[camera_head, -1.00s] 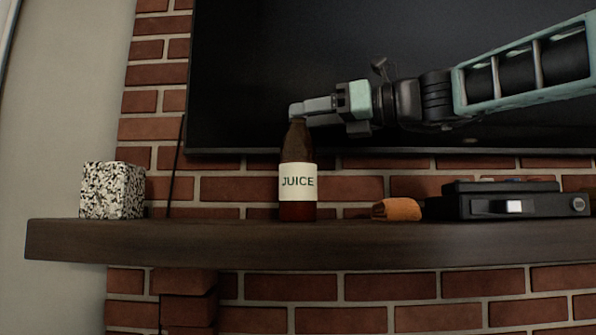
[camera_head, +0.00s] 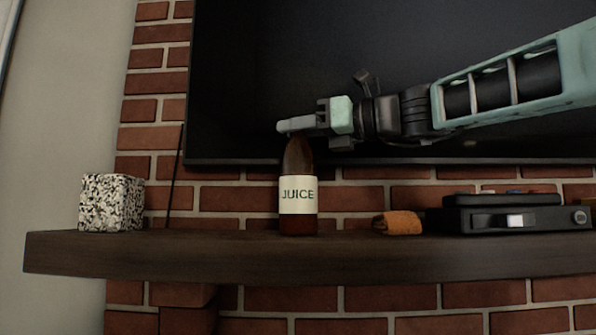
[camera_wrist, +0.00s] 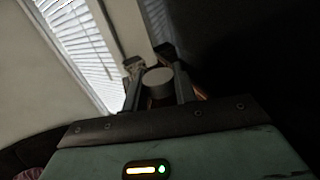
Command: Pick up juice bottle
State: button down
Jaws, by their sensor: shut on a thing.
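The juice bottle (camera_head: 298,200) is dark brown with a cream JUICE label. It stands upright on the wooden mantel shelf (camera_head: 200,257), with no clear gap under it. My gripper (camera_head: 296,125) reaches in from the right at the bottle's top and is shut on it. The fingers hide the cap in the head view. In the wrist view, a pale round cap (camera_wrist: 158,82) sits between the two fingers of my gripper (camera_wrist: 158,88).
A speckled black-and-white block (camera_head: 111,202) stands at the shelf's left end. An orange-brown rolled item (camera_head: 398,223) and a black box-like device (camera_head: 515,213) lie to the right. A large dark screen (camera_head: 260,70) is behind my arm.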

jog(key=shift+s+r, duration=0.1)
jog(key=shift+r, duration=0.1)
jog(key=shift+s+r+b, duration=0.15)
jog(key=shift+r+b, duration=0.05)
jog(key=shift+b, duration=0.2)
notch_tip(320, 180, up, 11)
jog(key=p, duration=0.3)
jog(key=s+b, duration=0.6)
jog(key=s, duration=1.3)
jog(key=shift+s+a, duration=0.3)
jog(key=shift+w, duration=0.1)
